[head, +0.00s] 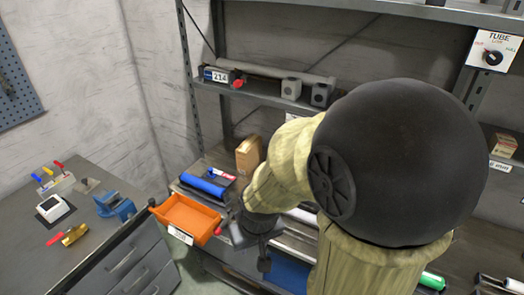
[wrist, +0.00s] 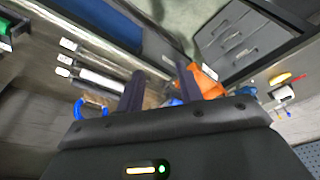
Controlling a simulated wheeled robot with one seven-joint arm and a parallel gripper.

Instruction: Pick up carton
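A brown carton (head: 248,154) stands upright on the shelf unit's lower surface in the head view, left of my arm, which may cover part of it. My gripper (head: 252,246) is in front of that surface, pointing down, nearer the camera and apart from the carton. In the wrist view the two dark fingers (wrist: 160,88) stand apart with a gap between them. A small brownish patch shows between and behind the fingers; I cannot tell whether it is the carton. Another brown box (head: 503,142) with a label sits on a shelf at the far right.
An orange bin (head: 187,216) is just left of my gripper; it also shows in the wrist view (wrist: 208,84). A blue roll (head: 202,185) lies behind it. A grey drawer cabinet (head: 110,235) with small tools stands at left. A shelf (head: 262,92) hangs above the carton.

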